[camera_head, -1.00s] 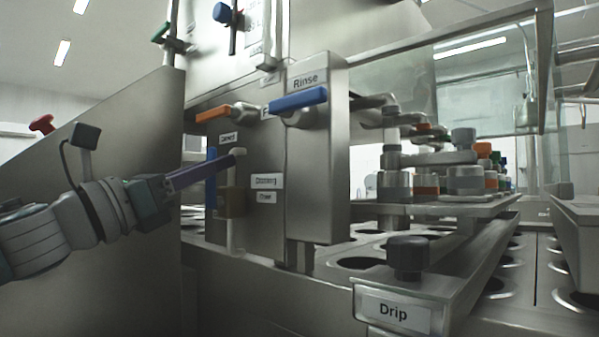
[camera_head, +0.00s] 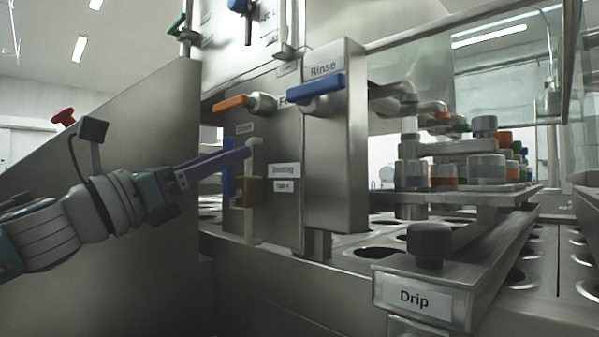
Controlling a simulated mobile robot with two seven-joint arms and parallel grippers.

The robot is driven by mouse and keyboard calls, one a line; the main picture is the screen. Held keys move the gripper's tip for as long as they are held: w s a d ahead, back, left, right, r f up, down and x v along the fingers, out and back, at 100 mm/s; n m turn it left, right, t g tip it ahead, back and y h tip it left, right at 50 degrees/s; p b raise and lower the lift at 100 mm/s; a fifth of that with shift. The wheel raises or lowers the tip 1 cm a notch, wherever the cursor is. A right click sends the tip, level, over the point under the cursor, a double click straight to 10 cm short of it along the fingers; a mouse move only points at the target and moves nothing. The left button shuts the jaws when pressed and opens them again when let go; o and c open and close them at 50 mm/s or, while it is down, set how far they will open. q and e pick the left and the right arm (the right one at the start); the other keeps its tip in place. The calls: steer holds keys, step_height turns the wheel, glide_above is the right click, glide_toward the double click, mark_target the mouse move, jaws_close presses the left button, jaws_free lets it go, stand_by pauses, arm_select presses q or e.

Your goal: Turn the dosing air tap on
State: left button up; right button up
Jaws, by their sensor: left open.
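The dosing air tap has a brass body (camera_head: 254,192) on a thin vertical white pipe. Its blue lever (camera_head: 228,182) stands upright at the body's left side. A label reading "Dosing" (camera_head: 284,170) is on the steel panel to its right. My left gripper (camera_head: 246,153) is open, with long purple-grey fingers pointing right. Its fingertips appear just above the tap body, close to the white pipe's top bend (camera_head: 254,141), and pass in front of the lever's upper end. I cannot tell whether they touch. My right gripper is out of view.
A steel box (camera_head: 337,160) juts out beside the tap. A black knob (camera_head: 429,242) tops the "Drip" block. A slanted steel panel (camera_head: 100,220) lies behind my left arm.

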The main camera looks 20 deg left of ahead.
arm_select(q)
steer(key=b+v, duration=0.1)
steer(key=v, duration=0.7)
steer(key=shift+s, duration=0.3)
steer(key=shift+a+f, duration=0.1)
step_height(320, 180, up, 5)
steer(key=a+n+y+p, duration=0.2)
steer(key=n+y+p, duration=0.7)
steer(key=n, duration=0.4)
steer(key=s+d+f+n+g+y+p, duration=0.1)
steer(key=s+d+f+n+g+p, duration=0.25)
steer(key=s+n+g+p, duration=0.45)
steer(key=s+d+f+n+g+y+p, duration=0.15)
steer(key=s+d+n+g+p, duration=0.25)
steer(key=n+p, duration=0.75)
steer(key=s+d+r+n+g+h+p, duration=0.3)
steer(key=s+d+n+g+p, duration=0.3)
steer(key=s, duration=0.5)
step_height(320, 180, up, 35)
steer(key=p, duration=3.5)
steer(key=shift+d+t+p, duration=0.3)
steer(key=shift+d+t, duration=0.1)
steer(key=shift+d, duration=0.1)
